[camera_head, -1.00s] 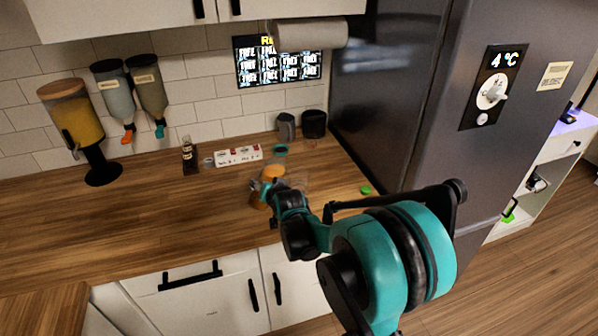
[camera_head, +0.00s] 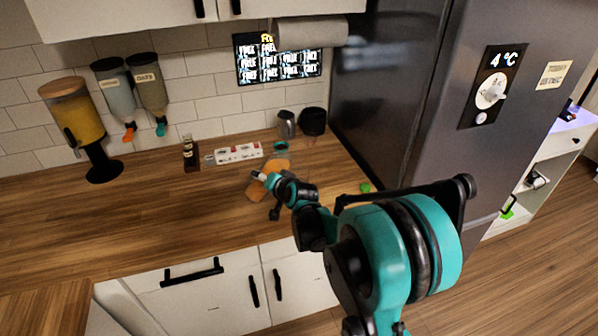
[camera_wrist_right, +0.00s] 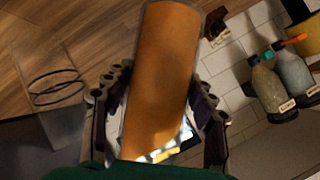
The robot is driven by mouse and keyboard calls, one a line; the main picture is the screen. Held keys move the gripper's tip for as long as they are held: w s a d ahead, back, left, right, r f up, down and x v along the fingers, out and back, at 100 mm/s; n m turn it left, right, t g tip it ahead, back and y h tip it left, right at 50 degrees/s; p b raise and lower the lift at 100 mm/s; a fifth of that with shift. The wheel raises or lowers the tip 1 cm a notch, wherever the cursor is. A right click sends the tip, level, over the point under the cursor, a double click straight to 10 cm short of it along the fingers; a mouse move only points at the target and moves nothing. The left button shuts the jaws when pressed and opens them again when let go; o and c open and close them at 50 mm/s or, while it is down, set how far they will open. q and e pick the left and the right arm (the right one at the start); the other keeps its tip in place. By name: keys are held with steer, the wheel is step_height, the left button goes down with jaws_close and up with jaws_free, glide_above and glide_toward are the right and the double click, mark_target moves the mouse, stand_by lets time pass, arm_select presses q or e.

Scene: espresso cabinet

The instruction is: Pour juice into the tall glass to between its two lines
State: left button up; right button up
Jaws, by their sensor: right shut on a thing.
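My right gripper (camera_head: 268,181) is shut on a container of orange juice (camera_head: 257,191) above the counter. In the right wrist view the container (camera_wrist_right: 160,75) is a long orange cylinder between the two fingers. It looks strongly tilted in the head view, with orange showing on both sides of the gripper. Two thin dark rings (camera_wrist_right: 57,88) at the left of the wrist view appear to be the lines of the clear tall glass, apart from the container. My left gripper is out of view.
A juice dispenser (camera_head: 75,120) and two hanging dispensers (camera_head: 133,90) are at the left. A dark bottle (camera_head: 190,153), a white box (camera_head: 238,153) and dark cups (camera_head: 313,121) stand along the wall. The fridge (camera_head: 400,90) bounds the right. The left counter is clear.

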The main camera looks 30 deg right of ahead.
steer(key=shift+w+a+r+m+t+y, duration=0.15)
steer(key=shift+a+r+m+t+y, duration=0.15)
steer(key=shift+a+r+m+y, duration=0.4)
stand_by(1.4)
steer(key=shift+w+a+r+m+y, duration=0.1)
steer(key=shift+a+m+y, duration=0.1)
steer(key=shift+m+y, duration=0.35)
stand_by(0.9)
steer(key=shift+a+r+m+t+y, duration=0.2)
steer(key=shift+r+m+t+y, duration=0.15)
steer(key=shift+r+m+t, duration=0.4)
stand_by(0.6)
steer(key=shift+d+r+m+y, duration=0.2)
steer(key=shift+r+m, duration=0.05)
steer(key=shift+r, duration=0.25)
steer(key=shift+d+r+m+y, duration=0.15)
steer(key=shift+r+m+y, duration=0.1)
steer(key=shift+r, duration=0.25)
stand_by(1.4)
stand_by(0.8)
